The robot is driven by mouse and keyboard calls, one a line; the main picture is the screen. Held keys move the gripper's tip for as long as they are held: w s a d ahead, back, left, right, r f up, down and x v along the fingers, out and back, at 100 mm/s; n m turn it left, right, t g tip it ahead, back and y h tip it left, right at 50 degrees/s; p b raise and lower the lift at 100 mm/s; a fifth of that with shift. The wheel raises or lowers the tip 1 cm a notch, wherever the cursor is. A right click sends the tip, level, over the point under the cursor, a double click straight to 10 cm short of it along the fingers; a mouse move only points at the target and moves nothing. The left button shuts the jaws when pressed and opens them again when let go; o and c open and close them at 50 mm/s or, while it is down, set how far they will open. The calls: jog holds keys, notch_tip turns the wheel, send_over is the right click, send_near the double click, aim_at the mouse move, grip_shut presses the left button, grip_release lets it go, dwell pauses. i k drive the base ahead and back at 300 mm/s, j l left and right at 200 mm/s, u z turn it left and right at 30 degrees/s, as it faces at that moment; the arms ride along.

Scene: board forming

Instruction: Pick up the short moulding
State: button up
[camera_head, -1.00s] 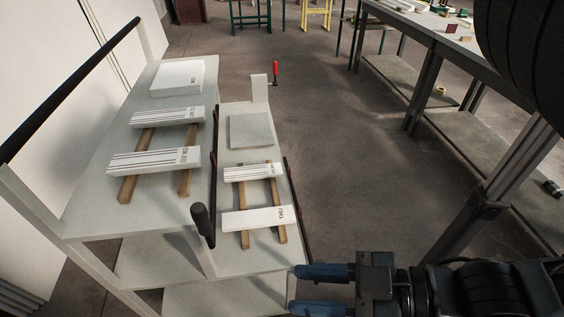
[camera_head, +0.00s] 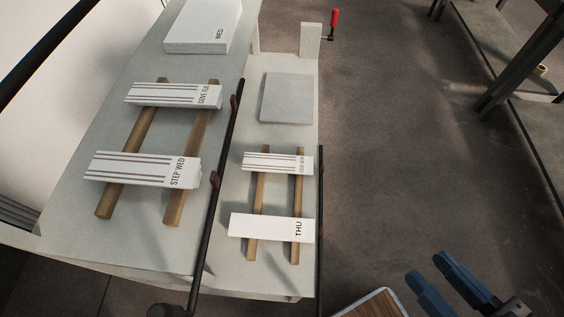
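Several white mouldings rest across pairs of wooden strips on two light grey surfaces. On the right surface are a grooved moulding (camera_head: 272,161) with small unclear lettering and a plain-faced moulding marked THU (camera_head: 265,227). On the left surface are grooved mouldings marked STEP WED (camera_head: 135,169) and, less clearly, COVE TUE (camera_head: 165,94). The right pair looks shorter than the left pair. None is labelled short. My gripper (camera_head: 427,267) is at the lower right, its two blue fingers apart with nothing between them, to the right of the mouldings.
A dark rail (camera_head: 222,165) runs between the surfaces. A grey square slab (camera_head: 287,98) and a block with a red-handled clamp (camera_head: 334,19) are farther back. A white stack (camera_head: 203,22) marked WED stands upper left. A wood-topped panel (camera_head: 368,306) is at the bottom. Floor at right is open.

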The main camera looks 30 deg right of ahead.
aim_at(252, 161)
jog(key=i+l+u, duration=0.15)
jog(key=l+u, duration=0.7)
jog(key=l, duration=0.2)
jog(key=l+u, duration=0.45)
jog(key=l, duration=0.1)
